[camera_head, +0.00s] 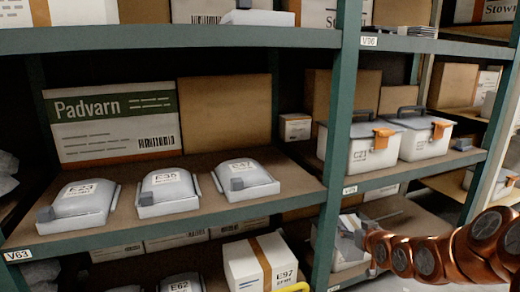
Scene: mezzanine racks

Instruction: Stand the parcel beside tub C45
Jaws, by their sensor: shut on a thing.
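Two white tubs with grey lids and orange latches stand on the middle shelf of the right bay. The left tub's (345,155) label seems to start with C2. The right tub's (415,147) label is too small to read, so I cannot tell whether it is C45. My copper arm comes in from the right edge, and my gripper (357,237) is at its left end, low, in front of the right bay's lower shelf. It is shut on a pale grey-white thing (346,223), small and unclear. I cannot tell whether this is the parcel.
A green post (341,130) divides the bays. Domed grey packs E23 (85,203), E35 (166,190) and E47 (246,178) line the left bay's shelf. A taped white carton E97 (245,268) is below. Brown cartons (340,95) stand behind the tubs.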

